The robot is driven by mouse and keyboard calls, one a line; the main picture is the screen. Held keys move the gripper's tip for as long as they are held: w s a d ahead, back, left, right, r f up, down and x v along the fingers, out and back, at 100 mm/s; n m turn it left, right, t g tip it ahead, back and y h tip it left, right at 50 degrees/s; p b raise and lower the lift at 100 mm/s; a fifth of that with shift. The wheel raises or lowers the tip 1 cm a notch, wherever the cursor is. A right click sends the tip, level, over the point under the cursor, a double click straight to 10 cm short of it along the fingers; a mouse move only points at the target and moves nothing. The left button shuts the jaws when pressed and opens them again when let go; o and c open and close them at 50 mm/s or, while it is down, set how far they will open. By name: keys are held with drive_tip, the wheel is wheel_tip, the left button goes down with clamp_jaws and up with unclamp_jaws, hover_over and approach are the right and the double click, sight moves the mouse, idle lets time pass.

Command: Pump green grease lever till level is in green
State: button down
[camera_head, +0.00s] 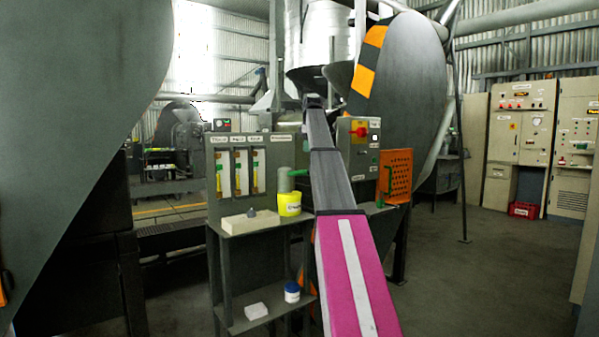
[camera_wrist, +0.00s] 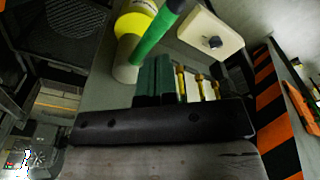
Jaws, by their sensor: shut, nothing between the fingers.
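The green lever (camera_head: 298,172) sticks out at the top of a grey cylinder (camera_head: 284,181) above a yellow bucket (camera_head: 289,205). In the wrist view the green lever (camera_wrist: 158,32) runs slanting across the top, in front of the yellow bucket (camera_wrist: 134,22). My gripper (camera_wrist: 155,80) shows there as two dark fingers side by side, shut and empty, below and apart from the lever's visible end. In the head view my arm hides most of the gripper. Three upright level gauges (camera_head: 238,172) stand left of the lever; their levels are too small to read.
A cream block with a dark knob (camera_head: 250,222) sits on the bench left of the bucket. A control box with a red switch (camera_head: 358,132) and an orange perforated panel (camera_head: 396,176) stand to the right. Floor at right is clear.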

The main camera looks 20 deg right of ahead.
sight(306, 173)
drive_tip(key=shift+f, duration=0.15)
drive_tip(key=shift+w+a+f, duration=0.1)
drive_tip(key=shift+a+f, duration=0.05)
drive_tip(key=shift+f, duration=1.55)
drive_tip(key=shift+w+a+f, duration=0.1)
drive_tip(key=shift+a+f, duration=0.05)
drive_tip(key=shift+f, duration=1.5)
drive_tip(key=shift+f, duration=2.2)
